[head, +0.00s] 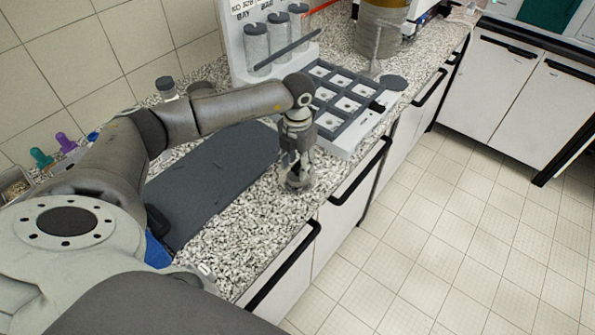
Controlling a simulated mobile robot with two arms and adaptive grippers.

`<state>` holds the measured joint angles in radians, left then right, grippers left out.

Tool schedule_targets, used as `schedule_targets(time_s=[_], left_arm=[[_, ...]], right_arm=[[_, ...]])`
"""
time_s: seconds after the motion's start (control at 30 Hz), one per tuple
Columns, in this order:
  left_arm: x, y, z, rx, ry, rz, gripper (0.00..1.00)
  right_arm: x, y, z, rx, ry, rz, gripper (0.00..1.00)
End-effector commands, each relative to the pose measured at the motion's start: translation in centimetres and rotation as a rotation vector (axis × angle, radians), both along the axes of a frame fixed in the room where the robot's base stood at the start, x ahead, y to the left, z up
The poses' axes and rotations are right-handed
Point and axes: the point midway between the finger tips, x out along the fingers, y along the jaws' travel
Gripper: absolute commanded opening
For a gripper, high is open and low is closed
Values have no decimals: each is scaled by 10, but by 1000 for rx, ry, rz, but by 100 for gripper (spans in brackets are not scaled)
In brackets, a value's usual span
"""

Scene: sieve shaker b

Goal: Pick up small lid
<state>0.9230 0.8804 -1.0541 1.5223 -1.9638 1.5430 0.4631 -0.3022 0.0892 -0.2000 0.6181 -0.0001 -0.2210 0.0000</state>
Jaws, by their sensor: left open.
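My left gripper (298,180) points down over the speckled counter, in front of the white tray and right of the dark mat. It is open; its fingers are small here, and I cannot tell whether anything lies between or under them. A dark round disc (393,82), which looks like a small lid, lies flat on the counter behind the tray's right end, well apart from the gripper. I cannot tell for sure that it is the small lid. My right gripper is not in view.
The white tray (345,145) has several dark square compartments. A white rack (236,45) holds several dark-capped cylinders. A dark mat (205,190) covers the counter's left part. A dark-capped jar (167,90) stands by the wall. A sieve stack (380,28) stands at the back.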

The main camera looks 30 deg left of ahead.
Motion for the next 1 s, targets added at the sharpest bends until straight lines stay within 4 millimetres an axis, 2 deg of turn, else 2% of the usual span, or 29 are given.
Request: schedule_targets(time_s=[0.13,0.37,0.47,0.7,1.0], left_arm=[[0,0,-14,0,0,1,43],[0,0,-17,0,-2,1,43],[0,0,-17,0,-2,1,33],[0,0,-16,0,-2,1,2],[0,0,-16,0,-2,1,0]], right_arm=[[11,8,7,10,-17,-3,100],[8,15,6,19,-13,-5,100],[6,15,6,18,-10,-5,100],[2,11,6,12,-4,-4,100],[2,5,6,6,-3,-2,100]])
